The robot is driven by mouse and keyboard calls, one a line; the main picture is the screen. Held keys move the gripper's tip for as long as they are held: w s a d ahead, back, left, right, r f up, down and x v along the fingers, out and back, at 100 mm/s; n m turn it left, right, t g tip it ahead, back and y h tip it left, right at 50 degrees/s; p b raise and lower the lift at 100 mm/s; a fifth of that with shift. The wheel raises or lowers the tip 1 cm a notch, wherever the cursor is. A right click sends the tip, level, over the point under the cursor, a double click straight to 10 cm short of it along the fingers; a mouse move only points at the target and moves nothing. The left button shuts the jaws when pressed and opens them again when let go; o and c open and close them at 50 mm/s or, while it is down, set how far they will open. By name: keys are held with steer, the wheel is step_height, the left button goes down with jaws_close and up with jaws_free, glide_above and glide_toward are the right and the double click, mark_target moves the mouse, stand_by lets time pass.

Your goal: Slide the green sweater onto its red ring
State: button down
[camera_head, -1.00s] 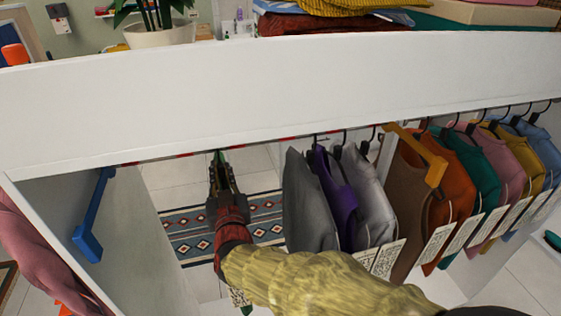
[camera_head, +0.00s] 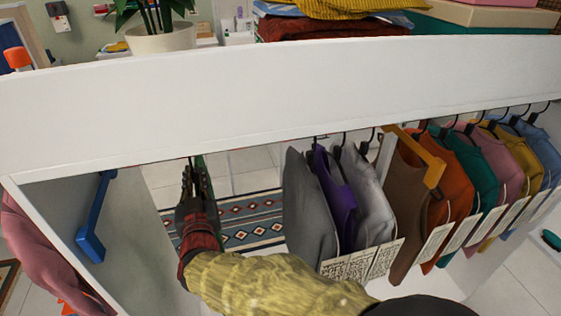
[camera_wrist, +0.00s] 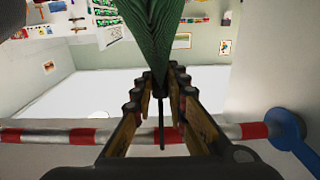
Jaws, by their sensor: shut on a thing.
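The green sweater (camera_wrist: 165,30) shows at the top middle of the wrist view, narrowing down to my gripper (camera_wrist: 160,88), which is shut on its hanger or top. In the head view only a thin green strip (camera_head: 201,168) of it shows beside my gripper (camera_head: 194,172). A thin dark hook stem runs from the fingers toward the white rod (camera_wrist: 35,137). It crosses near the left edge of a red ring (camera_wrist: 172,133). Other red rings show to the left (camera_wrist: 82,136) and right (camera_wrist: 254,131). Whether the hook bears on the rod is unclear.
A blue bracket (camera_head: 92,228) is on the left wall, and a yellow bracket (camera_head: 432,165) is at the right. Grey (camera_head: 303,205) and purple (camera_head: 334,190) garments hang right of my gripper. The white shelf board (camera_head: 280,105) hides most of the rod.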

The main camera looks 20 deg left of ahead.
steer(key=shift+s+a, duration=0.2)
steer(key=shift+a, duration=0.1)
steer(key=c, duration=1.8)
jaws_free()
steer(key=shift+o, duration=0.6)
steer(key=shift+f, duration=0.15)
steer(key=v, duration=1.2)
